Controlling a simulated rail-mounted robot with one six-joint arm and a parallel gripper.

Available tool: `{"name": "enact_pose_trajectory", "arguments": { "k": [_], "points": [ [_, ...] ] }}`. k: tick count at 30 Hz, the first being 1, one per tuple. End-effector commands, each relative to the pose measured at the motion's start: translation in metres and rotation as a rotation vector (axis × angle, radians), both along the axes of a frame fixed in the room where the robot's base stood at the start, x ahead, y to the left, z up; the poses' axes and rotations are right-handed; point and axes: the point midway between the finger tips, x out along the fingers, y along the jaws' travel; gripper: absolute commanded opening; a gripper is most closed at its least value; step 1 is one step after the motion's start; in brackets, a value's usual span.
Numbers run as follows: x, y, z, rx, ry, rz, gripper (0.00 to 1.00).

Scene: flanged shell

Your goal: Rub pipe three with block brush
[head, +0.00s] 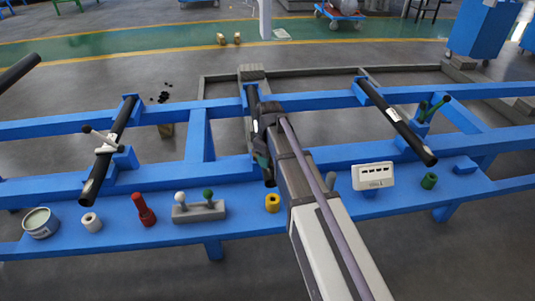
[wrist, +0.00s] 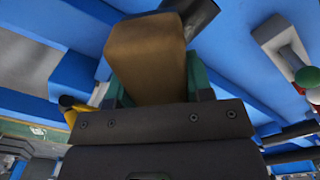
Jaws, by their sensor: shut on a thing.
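My gripper (wrist: 155,85) is shut on a brown block (wrist: 147,50), apparently the block brush, held between its green fingers. In the head view my gripper (head: 262,150) is at the middle dark pipe (head: 250,95), partly covering it; the block is hidden there. In the wrist view the end of a dark pipe (wrist: 198,14) shows just behind the block; I cannot tell whether they touch. Other dark pipes lie on the blue frame at the left (head: 108,152) and right (head: 395,120). Which one is numbered three cannot be read.
On the blue bench stand a tin (head: 40,223), a white roll (head: 91,222), a red tool (head: 143,211), a grey holder with white and green knobs (head: 199,211), a yellow ring (head: 272,203), a white panel (head: 373,176) and a green cylinder (head: 429,181).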

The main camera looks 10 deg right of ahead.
Motion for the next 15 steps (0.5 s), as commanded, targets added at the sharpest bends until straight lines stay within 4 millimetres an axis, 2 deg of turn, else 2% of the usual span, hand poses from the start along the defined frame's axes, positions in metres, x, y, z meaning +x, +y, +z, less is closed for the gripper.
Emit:
{"name": "enact_pose_trajectory", "arguments": {
  "k": [15],
  "points": [
    [-0.048, 0.003, 0.0, 0.0, 0.0, -0.002, 0.28]
  ]
}}
